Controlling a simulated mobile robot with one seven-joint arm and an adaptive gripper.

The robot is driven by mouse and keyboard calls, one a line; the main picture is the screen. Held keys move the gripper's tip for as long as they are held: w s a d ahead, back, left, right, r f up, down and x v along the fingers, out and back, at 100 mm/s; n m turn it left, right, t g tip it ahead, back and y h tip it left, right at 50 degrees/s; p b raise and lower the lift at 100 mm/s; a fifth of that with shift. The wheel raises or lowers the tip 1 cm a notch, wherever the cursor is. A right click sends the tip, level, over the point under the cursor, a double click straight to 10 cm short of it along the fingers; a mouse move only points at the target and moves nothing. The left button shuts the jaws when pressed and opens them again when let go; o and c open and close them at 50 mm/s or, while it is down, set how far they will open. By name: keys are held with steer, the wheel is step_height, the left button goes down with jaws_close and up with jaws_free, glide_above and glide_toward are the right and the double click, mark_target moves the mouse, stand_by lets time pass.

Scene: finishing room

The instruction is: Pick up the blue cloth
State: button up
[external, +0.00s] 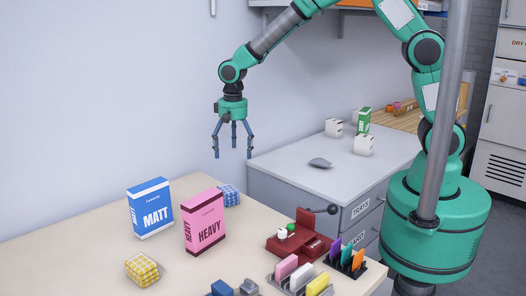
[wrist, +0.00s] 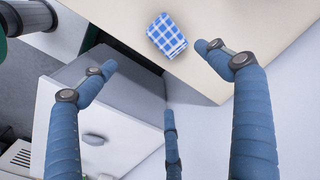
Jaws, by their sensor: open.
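The blue cloth (external: 230,194) is a folded, blue-and-white checked piece. In the external view it lies on the beige table behind the pink HEAVY box, which stands in front of it to the left. In the wrist view the blue cloth (wrist: 167,35) lies near the table's edge, at the top between the fingers. My gripper (external: 233,152) hangs fingers down, high above the far edge of the table and the gap to the grey cabinet. It is open and empty. Its blue fingers also show in the wrist view (wrist: 160,90), apart from the cloth.
A blue MATT box (external: 151,208) and the pink HEAVY box (external: 203,221) stand upright near the cloth. A yellow checked cloth (external: 142,269) lies at the front. A red device (external: 298,240) and card holders stand to the right. The grey cabinet (external: 290,165) holds small boxes.

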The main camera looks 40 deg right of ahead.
mark_target(230, 187)
steer(key=shift+a+f, duration=1.05)
steer(key=shift+f, duration=0.1)
steer(key=shift+f, duration=0.1)
steer(key=shift+f+b, duration=0.5)
steer(key=shift+f, duration=3.75)
steer(key=shift+f+b, duration=0.65)
steer(key=shift+f, duration=1.95)
steer(key=shift+c, duration=0.5)
steer(key=c, duration=1.2)
